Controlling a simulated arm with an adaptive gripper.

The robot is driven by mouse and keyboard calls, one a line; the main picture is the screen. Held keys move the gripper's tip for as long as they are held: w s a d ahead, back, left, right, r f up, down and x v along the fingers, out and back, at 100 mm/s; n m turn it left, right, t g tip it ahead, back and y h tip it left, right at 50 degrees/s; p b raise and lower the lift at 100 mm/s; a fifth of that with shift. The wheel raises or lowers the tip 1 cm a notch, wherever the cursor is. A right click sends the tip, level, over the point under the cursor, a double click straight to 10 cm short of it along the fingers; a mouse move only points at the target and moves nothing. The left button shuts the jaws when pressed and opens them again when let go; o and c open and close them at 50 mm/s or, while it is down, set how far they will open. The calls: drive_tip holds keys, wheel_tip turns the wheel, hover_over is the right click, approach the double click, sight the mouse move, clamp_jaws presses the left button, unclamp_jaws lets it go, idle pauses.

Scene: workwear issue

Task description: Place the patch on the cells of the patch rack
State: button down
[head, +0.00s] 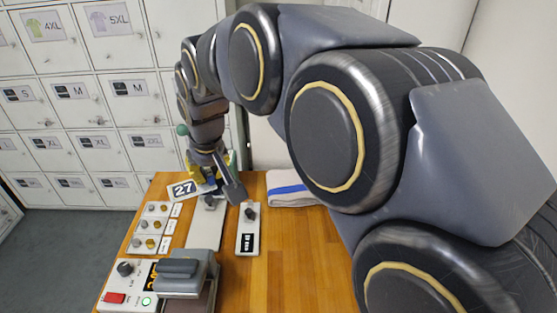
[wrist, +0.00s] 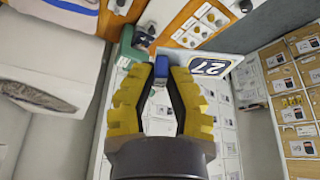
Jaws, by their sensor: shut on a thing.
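The patch (head: 184,190) is a small pale card with a dark "27" panel, tilted at the left of my gripper (head: 208,178) in the head view. In the wrist view, the patch (wrist: 208,66) extends to the right from the yellow fingertips. My gripper (wrist: 160,66) is shut on the patch above the far end of the wooden table. A white panel (head: 142,228) with several round pieces in cells lies on the table to the left, with small labels along its right side. I cannot tell whether it is the patch rack.
A press with a grey top (head: 183,276) and a control box (head: 119,291) with a red button stand at the near left. A folded blue-striped towel (head: 291,190) lies behind. The table's right side (head: 300,250) is clear.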

drive_tip(key=s+a+n+g+y, duration=0.2)
drive_tip(key=s+a+n, duration=0.6)
drive_tip(key=s+a, duration=1.75)
drive_tip(key=shift+w+a+f, duration=0.25)
drive_tip(key=shift+w+f, duration=0.05)
drive_tip(key=shift+f, duration=5.05)
drive_tip(key=shift+w+a+f, duration=0.25)
drive_tip(key=shift+w+f, duration=0.05)
drive_tip(key=shift+f, duration=5.05)
drive_tip(key=shift+w+a+f, duration=0.25)
drive_tip(key=shift+w+f, duration=0.05)
drive_tip(key=shift+f, duration=5.05)
drive_tip(key=shift+f, duration=0.35)
drive_tip(key=c, duration=1.1)
unclamp_jaws()
drive_tip(key=v, duration=1.2)
drive_tip(key=shift+w+d, duration=0.15)
